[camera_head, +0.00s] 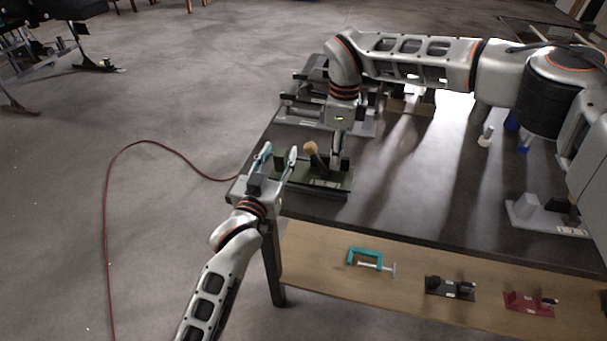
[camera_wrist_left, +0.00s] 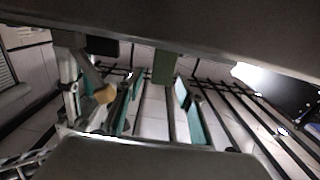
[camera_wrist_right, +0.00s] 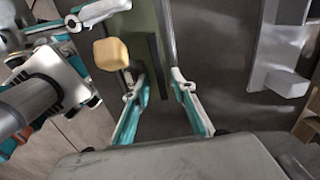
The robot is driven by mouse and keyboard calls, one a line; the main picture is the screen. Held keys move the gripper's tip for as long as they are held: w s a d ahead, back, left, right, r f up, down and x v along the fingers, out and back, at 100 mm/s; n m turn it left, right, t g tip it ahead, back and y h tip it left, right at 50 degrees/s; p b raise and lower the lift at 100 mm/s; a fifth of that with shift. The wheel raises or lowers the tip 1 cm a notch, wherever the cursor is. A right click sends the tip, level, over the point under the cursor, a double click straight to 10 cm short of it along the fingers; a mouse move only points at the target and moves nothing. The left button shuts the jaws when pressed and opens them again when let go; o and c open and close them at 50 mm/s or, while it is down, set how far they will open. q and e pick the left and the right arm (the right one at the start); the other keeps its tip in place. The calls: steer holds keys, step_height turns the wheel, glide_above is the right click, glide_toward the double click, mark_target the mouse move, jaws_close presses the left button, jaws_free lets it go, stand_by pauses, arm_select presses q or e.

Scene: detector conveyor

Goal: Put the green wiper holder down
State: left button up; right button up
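The green wiper holder (camera_head: 325,184) lies at the left edge of the dark table, with a wooden knob (camera_head: 311,147) on a dark lever; whether its base rests fully on the table I cannot tell. The holder also shows in the right wrist view (camera_wrist_right: 148,22). My left gripper (camera_head: 277,158) is at its left end, fingers apart, with a green upright part (camera_wrist_left: 165,68) between and beyond them in the left wrist view. My right gripper (camera_wrist_right: 160,82) points down over its right part, fingers apart beside a dark bar. Neither gripper visibly clamps it.
A grey fixture (camera_head: 300,113) stands behind the holder, and another grey holder (camera_head: 545,213) is at the right. A wooden shelf (camera_head: 315,262) below the front edge bears a teal clamp (camera_head: 366,257), a black holder (camera_head: 450,287) and a red holder (camera_head: 530,304). The table's middle is clear.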

arm_select(q)
steer(key=shift+a, duration=0.1)
arm_select(e)
steer(key=shift+d+f, duration=0.2)
steer(key=shift+d, duration=0.05)
arm_select(q)
steer(key=shift+s, duration=0.15)
steer(key=shift+s+a, duration=0.15)
steer(key=shift+s, duration=0.2)
steer(key=v, duration=0.7)
arm_select(e)
steer(key=shift+s+d+f, duration=0.1)
steer(key=shift+f, duration=0.05)
step_height(320, 180, up, 13)
steer(key=shift+a+f, duration=0.2)
arm_select(q)
steer(key=shift+s, duration=0.1)
